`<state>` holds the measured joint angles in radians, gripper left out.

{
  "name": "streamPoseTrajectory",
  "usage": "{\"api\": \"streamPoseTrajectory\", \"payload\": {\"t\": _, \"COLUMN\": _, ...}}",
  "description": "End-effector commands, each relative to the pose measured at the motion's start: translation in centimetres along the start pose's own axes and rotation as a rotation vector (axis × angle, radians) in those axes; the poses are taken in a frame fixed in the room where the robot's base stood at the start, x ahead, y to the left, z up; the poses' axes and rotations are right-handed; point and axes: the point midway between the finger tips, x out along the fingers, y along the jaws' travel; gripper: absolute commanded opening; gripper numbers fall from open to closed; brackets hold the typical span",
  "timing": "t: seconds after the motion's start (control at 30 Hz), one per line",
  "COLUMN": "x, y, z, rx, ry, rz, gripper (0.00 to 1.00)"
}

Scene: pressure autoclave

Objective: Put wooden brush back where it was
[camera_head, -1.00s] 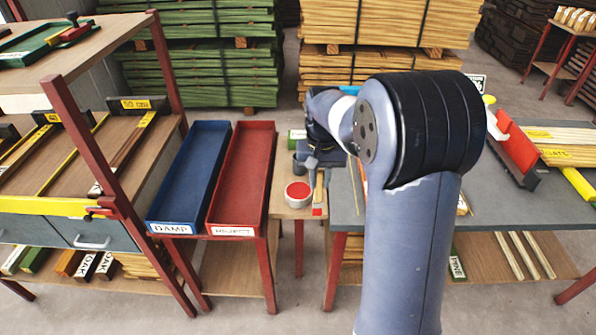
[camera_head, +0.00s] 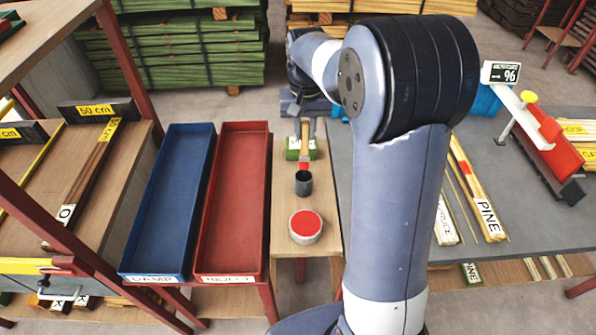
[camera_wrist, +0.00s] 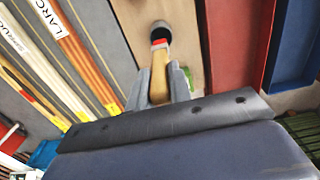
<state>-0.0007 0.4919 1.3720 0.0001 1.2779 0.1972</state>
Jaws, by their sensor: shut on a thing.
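The wooden brush (camera_head: 305,132) has a pale wooden handle and a red band near its lower end. My gripper (camera_head: 306,118) is shut on its handle, and the brush also shows between the fingers in the wrist view (camera_wrist: 159,75). A small dark cup (camera_head: 303,183) stands on the narrow wooden table, and it also shows in the wrist view (camera_wrist: 160,31). The brush's red end is at the cup's rim in both views. I cannot tell whether the tip is inside the cup. The bristles are hidden.
A red-topped tin (camera_head: 305,226) stands nearer than the cup. A green block (camera_head: 292,154) is behind the brush. Red (camera_head: 230,262) and blue (camera_head: 150,262) trays lie left. A grey bench (camera_head: 480,140) with wood strips (camera_head: 478,190) is at right.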

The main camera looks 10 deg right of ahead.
Motion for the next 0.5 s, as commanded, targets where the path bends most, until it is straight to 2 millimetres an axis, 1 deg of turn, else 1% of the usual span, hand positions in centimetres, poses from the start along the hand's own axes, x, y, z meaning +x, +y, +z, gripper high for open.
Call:
{"api": "streamPoseTrajectory", "payload": {"t": 0.07, "x": 0.4, "y": 0.0, "z": 0.0, "rx": 0.0, "ry": -0.003, "rz": 0.001, "gripper": 0.0}}
{"api": "streamPoseTrajectory", "payload": {"t": 0.13, "x": 1.4, "y": 0.0, "z": 0.0, "rx": 0.0, "ry": -0.004, "rz": 0.001, "gripper": 0.0}}
{"api": "streamPoseTrajectory", "payload": {"t": 0.3, "x": 4.6, "y": 0.0, "z": 0.1, "rx": 0.0, "ry": -0.005, "rz": 0.001, "gripper": 0.0}}
{"api": "streamPoseTrajectory", "payload": {"t": 0.4, "x": 5.8, "y": 0.0, "z": 0.1, "rx": 0.0, "ry": -0.004, "rz": 0.001, "gripper": 0.0}}
{"api": "streamPoseTrajectory", "payload": {"t": 0.5, "x": 6.7, "y": 0.0, "z": 0.0, "rx": 0.0, "ry": -0.002, "rz": 0.0, "gripper": 0.0}}
